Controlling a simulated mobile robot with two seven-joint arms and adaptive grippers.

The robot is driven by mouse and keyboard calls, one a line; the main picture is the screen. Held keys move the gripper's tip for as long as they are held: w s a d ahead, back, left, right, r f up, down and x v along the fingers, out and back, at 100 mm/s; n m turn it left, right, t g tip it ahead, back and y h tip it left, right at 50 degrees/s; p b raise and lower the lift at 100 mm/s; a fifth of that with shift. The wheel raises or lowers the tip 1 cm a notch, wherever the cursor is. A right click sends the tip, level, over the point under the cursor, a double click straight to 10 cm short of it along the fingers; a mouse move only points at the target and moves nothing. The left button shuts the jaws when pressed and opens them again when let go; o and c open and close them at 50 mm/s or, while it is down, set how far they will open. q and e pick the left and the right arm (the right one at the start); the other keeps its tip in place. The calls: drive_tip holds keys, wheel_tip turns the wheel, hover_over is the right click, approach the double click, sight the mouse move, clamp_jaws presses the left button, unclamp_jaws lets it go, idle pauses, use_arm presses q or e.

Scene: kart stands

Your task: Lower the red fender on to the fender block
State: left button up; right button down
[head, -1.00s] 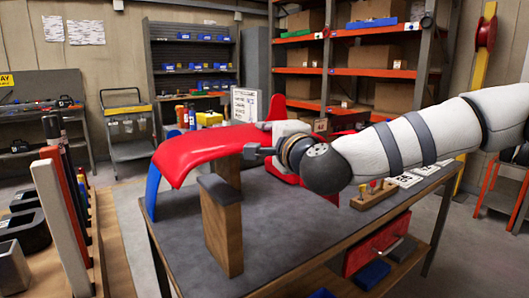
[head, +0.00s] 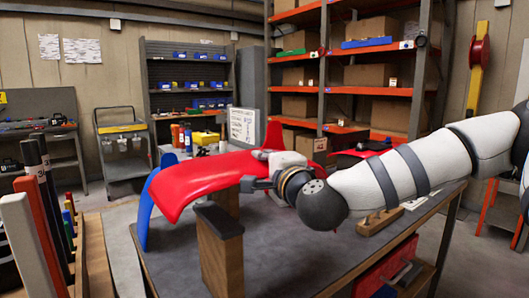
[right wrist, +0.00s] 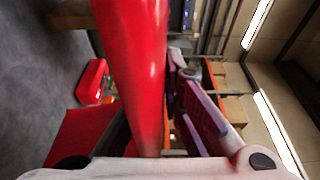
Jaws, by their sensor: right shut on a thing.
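The red fender (head: 205,182) is a curved glossy shell, held above the grey-topped table in the head view. My right gripper (head: 256,183) is shut on it at its right side. In the right wrist view the fender (right wrist: 135,60) runs between the fingers of the right gripper (right wrist: 152,140). A wooden block with a dark padded top (head: 220,250) stands upright in front of the fender. A second wooden post (head: 228,203) stands behind, its top hidden by the fender. I cannot tell whether the fender touches either. My left gripper is not in view.
A blue curved piece (head: 146,215) stands at the table's left edge, close to the fender's left end. A rack of upright bars (head: 40,235) is at left. The front of the grey tabletop (head: 285,262) is clear.

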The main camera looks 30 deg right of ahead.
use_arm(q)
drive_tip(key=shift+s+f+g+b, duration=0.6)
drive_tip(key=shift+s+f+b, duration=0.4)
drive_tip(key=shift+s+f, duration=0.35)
use_arm(e)
wheel_tip(320, 180, down, 9)
drive_tip(key=shift+r, duration=0.15)
drive_tip(key=c, duration=1.7)
unclamp_jaws()
drive_tip(key=shift+o, duration=0.2)
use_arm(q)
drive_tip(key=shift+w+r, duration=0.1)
use_arm(e)
drive_tip(key=shift+f, duration=0.2)
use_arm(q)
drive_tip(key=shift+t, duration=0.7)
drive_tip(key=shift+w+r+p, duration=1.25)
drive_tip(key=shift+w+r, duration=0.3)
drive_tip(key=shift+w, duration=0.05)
use_arm(e)
drive_tip(key=d+v, duration=0.1)
drive_tip(key=v, duration=0.5)
drive_tip(key=shift+d, duration=0.45)
